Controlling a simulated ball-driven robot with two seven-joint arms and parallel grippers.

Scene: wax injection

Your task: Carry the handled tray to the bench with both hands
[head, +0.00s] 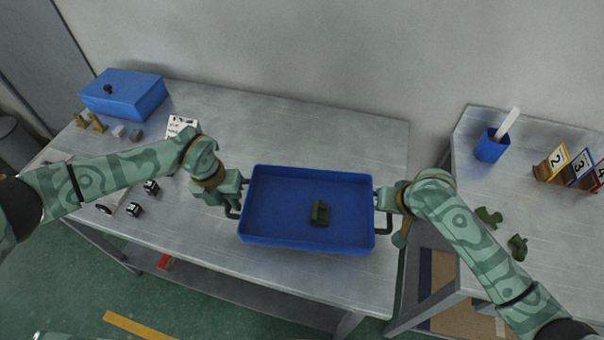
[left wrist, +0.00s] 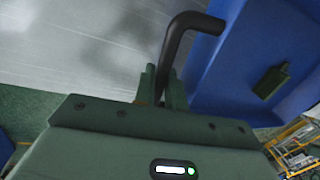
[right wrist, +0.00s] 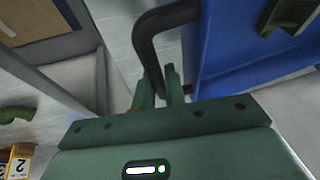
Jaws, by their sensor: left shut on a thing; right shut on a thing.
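The blue handled tray (head: 275,236) is over the grey metal bench (head: 300,105) in the head view, with a dark green part (head: 320,212) lying in it. My left gripper (head: 234,203) is shut on the tray's left black handle, which shows in the left wrist view (left wrist: 183,32). My right gripper (head: 384,204) is shut on the right black handle, seen in the right wrist view (right wrist: 150,45). The tray looks about level. I cannot tell whether its underside touches the bench.
A blue lidded box (head: 125,95) stands at the bench's back left, with several small parts and a white card (head: 182,127) near it. A second table (head: 530,215) at right holds a blue cup (head: 491,147), numbered cards (head: 556,163) and green parts (head: 489,217). The bench behind the tray is clear.

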